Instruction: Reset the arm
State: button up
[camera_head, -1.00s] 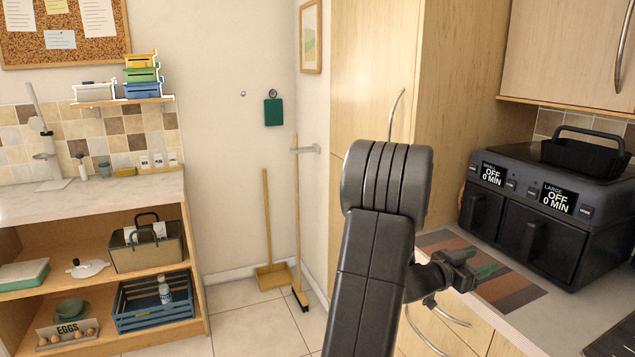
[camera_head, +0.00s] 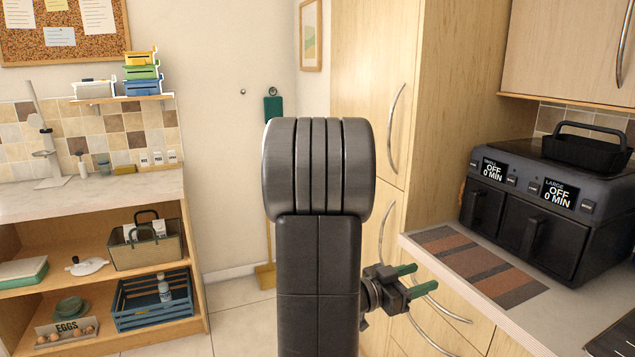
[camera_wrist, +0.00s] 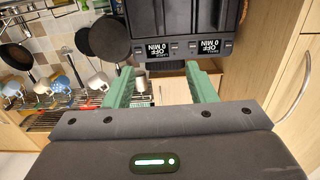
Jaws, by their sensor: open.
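My gripper (camera_head: 408,280) is in front of the cupboard doors and left of the counter edge in the head view. Its two green fingers are apart and nothing is between them. In the wrist view my gripper (camera_wrist: 162,84) also shows open and empty, with the counter and the air fryer beyond its fingertips. My dark arm stands upright in the middle of the head view and hides part of the broom and the cupboard.
The counter with a striped mat (camera_head: 480,268) and a black air fryer (camera_head: 530,215) is on the right. Shelves (camera_head: 95,250) stand on the left. In the wrist view, several mugs (camera_wrist: 58,84) hang at the left beside dark pans (camera_wrist: 108,40).

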jog(key=shift+v, duration=1.15)
